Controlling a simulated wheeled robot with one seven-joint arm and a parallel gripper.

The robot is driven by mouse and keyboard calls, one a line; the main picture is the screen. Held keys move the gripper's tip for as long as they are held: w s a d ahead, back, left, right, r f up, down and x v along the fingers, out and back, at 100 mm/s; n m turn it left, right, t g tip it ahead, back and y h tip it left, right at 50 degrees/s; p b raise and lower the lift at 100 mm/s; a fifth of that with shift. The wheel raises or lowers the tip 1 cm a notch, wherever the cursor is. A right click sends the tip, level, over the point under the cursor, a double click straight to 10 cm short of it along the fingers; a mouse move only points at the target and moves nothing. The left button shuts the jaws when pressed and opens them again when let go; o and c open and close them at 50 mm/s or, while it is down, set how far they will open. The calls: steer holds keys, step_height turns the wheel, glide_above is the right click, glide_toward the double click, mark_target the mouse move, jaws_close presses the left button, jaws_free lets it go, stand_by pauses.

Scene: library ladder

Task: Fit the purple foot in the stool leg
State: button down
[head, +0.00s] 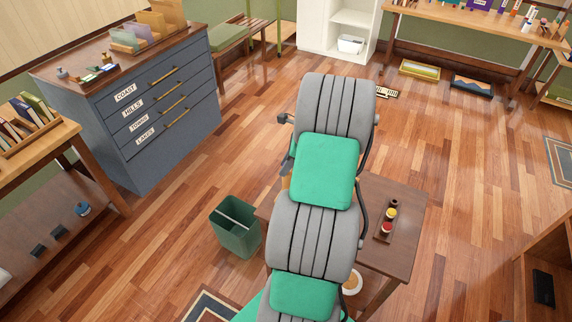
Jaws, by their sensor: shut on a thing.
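The purple foot is not visible in the head view. No stool leg can be made out for certain. My grey and green arm runs up the middle of the picture and covers much of the low brown table (405,195). My gripper does not show; the arm hides it. A small tan piece (285,182) shows at the left edge of the arm, too covered to identify.
A small tray (385,222) with red, yellow and dark items lies on the table's right. A green bin (236,226) and grey drawer cabinet (150,110) stand left. Floor right of the table is clear.

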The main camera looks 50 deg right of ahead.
steer(key=shift+f, duration=0.25)
steer(key=c, duration=0.6)
jaws_free()
steer(key=shift+o, duration=0.2)
step_height(320, 180, up, 4)
steer(key=p, duration=0.5)
steer(key=shift+r, duration=1)
